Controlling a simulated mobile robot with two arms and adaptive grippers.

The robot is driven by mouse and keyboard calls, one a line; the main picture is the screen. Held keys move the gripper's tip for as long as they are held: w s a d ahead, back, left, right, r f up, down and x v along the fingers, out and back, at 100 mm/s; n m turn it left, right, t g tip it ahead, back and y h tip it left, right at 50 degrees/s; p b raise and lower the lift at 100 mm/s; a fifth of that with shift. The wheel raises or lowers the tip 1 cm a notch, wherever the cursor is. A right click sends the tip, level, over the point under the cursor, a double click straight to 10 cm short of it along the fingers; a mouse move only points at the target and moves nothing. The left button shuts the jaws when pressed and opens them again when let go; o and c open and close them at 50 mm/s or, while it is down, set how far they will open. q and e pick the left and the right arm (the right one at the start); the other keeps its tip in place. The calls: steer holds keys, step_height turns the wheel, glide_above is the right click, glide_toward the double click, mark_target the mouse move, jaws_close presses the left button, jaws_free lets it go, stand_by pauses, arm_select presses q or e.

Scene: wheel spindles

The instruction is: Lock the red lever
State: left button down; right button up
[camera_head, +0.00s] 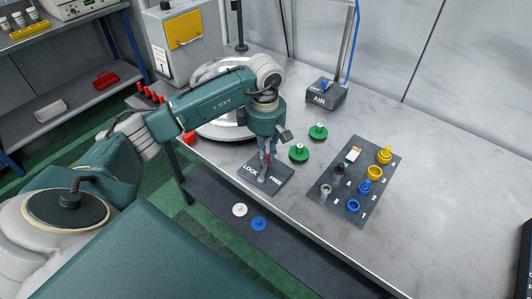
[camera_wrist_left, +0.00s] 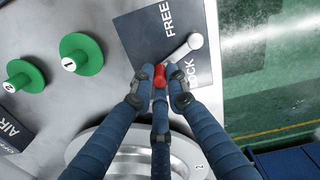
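The red lever has a red knob (camera_wrist_left: 160,76) and a pale grey arm with a round end (camera_wrist_left: 195,41). It sits on a dark plate (camera_wrist_left: 146,42) marked FREE and LOCK, which lies at the table's front edge in the head view (camera_head: 281,186). The lever points between the two words; its exact setting is hard to tell. My left gripper (camera_wrist_left: 158,84) has its blue fingers closed around the red knob, with the tips against its sides. In the head view the left gripper (camera_head: 266,160) hangs over the plate and hides most of the lever. My right gripper is out of view.
Two green round parts (camera_head: 299,152) (camera_head: 318,131) stand near the plate. A dark board (camera_head: 335,206) with yellow and blue parts lies to the right. A grey AIR box (camera_head: 326,95) and a large metal wheel (camera_head: 207,126) are behind. Discs (camera_head: 259,223) lie below the table edge.

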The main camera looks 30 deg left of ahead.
arm_select(q)
steer(key=shift+s+a+f+n+b, duration=0.15)
steer(key=shift+a+n+b, duration=0.45)
steer(key=shift+n, duration=0.3)
steer(key=shift+s+a+n+b, duration=0.25)
steer(key=shift+n+b, duration=0.15)
steer(key=shift+n, duration=0.5)
steer(key=shift+s+a+r+n, duration=0.15)
steer(key=shift+r+n, duration=0.05)
steer(key=shift+n, duration=0.2)
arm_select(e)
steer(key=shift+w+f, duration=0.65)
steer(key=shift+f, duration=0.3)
arm_select(q)
steer(key=c, duration=1.7)
jaws_free()
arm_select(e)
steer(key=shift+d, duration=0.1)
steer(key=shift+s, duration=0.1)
